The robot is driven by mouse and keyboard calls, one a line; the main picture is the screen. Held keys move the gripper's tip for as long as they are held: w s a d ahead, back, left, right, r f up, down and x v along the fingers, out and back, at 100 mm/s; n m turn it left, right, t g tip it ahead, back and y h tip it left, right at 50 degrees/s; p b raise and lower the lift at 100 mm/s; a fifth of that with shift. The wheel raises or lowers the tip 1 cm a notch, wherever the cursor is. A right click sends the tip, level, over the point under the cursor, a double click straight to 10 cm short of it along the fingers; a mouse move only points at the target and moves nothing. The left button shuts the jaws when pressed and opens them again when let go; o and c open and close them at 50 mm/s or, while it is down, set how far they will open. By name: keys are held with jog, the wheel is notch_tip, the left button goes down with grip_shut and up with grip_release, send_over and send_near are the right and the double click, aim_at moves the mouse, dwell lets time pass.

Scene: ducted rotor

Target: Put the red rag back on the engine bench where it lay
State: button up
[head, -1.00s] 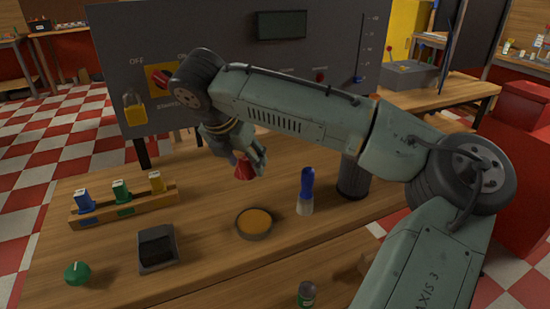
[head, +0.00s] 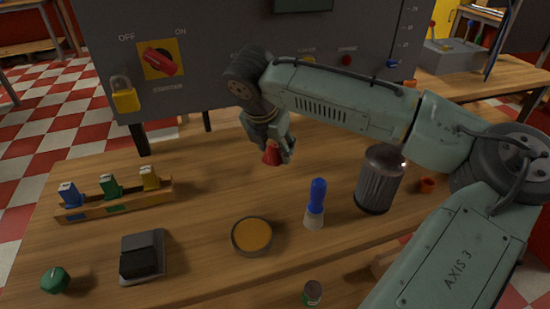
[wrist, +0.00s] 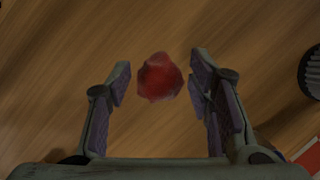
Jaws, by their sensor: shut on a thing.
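The red rag (head: 272,153) is a small crumpled bundle at my gripper's fingertips in the head view. My gripper (head: 282,152) is shut on it, over the back middle part of the wooden engine bench (head: 205,185). In the wrist view the rag (wrist: 160,77) shows between the two fingers of my gripper (wrist: 160,85), with bench wood behind it. Some gap shows beside the rag there. How high it is above the wood is hard to tell.
A dish with orange contents (head: 252,236), a blue-topped bottle (head: 316,203) and a dark ribbed canister (head: 380,180) stand in front and to the right. A fuse rack (head: 115,200) is left. The control panel (head: 200,70) rises behind. Bare wood lies left of my gripper.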

aim_at(274, 160)
jog(key=shift+f, duration=1.95)
jog(key=o, duration=1.1)
jog(key=shift+c, duration=0.2)
jog(key=v, duration=1.2)
jog(key=shift+b, duration=0.4)
